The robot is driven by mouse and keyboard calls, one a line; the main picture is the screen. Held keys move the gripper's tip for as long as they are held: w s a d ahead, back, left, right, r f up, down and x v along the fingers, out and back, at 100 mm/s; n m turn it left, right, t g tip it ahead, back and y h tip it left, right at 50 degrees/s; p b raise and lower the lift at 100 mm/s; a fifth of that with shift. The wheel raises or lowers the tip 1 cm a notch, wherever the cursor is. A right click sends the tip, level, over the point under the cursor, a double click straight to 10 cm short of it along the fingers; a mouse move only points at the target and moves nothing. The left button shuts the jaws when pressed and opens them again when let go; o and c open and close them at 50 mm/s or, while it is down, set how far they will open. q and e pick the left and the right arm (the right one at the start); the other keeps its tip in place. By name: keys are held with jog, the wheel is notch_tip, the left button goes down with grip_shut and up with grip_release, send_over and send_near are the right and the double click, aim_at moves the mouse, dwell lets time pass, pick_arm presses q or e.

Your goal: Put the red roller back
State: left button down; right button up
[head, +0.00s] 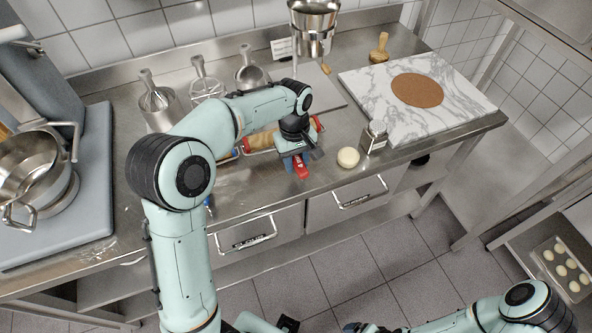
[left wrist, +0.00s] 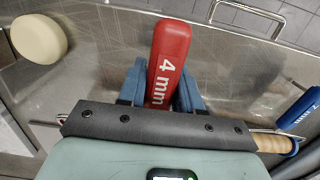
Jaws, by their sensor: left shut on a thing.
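The red roller's handle (head: 301,167), marked 4 mm, sticks out toward the front of the steel worktop. My left gripper (head: 297,158) is shut on it. In the left wrist view the red handle (left wrist: 168,60) sits between the two blue fingers (left wrist: 158,92); the gripper body hides what lies behind. A pale wooden roller (head: 262,141) lies in a wire holder beside the gripper, partly behind my arm. Another red end (head: 318,123) shows behind the gripper; I cannot tell which roller it belongs to. My right arm is low at the right, its gripper's jaws unclear.
A blue-handled roller (left wrist: 298,112) lies at the right in the left wrist view. A dough ball (head: 348,157) and a metal shaker (head: 374,138) stand close right of the gripper. A marble board (head: 450,118) lies farther right. Metal utensils (head: 207,83) line the back.

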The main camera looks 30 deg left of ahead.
aim_at(297, 179)
pick_arm(q)
notch_tip(297, 179, down, 4)
jog(key=shift+f, duration=0.1)
pick_arm(e)
jog(key=shift+s+f, duration=0.2)
jog(key=shift+f, duration=0.1)
pick_arm(q)
jog(key=shift+f, duration=0.15)
jog(key=c, duration=0.8)
grip_release()
pick_arm(e)
jog(key=shift+f, duration=0.1)
pick_arm(q)
jog(key=shift+o, duration=0.2)
jog(key=shift+r, duration=0.3)
jog(key=r, duration=0.4)
jog(key=r+p, duration=0.1)
jog(key=r, duration=0.6)
jog(key=shift+w+a+r, duration=0.3)
jog(key=shift+a+r, duration=0.05)
jog(key=shift+r, duration=0.05)
pick_arm(e)
jog(key=w+r, duration=0.1)
jog(key=r, duration=0.1)
jog(key=shift+w+r, duration=0.3)
jog(key=shift+w, duration=0.1)
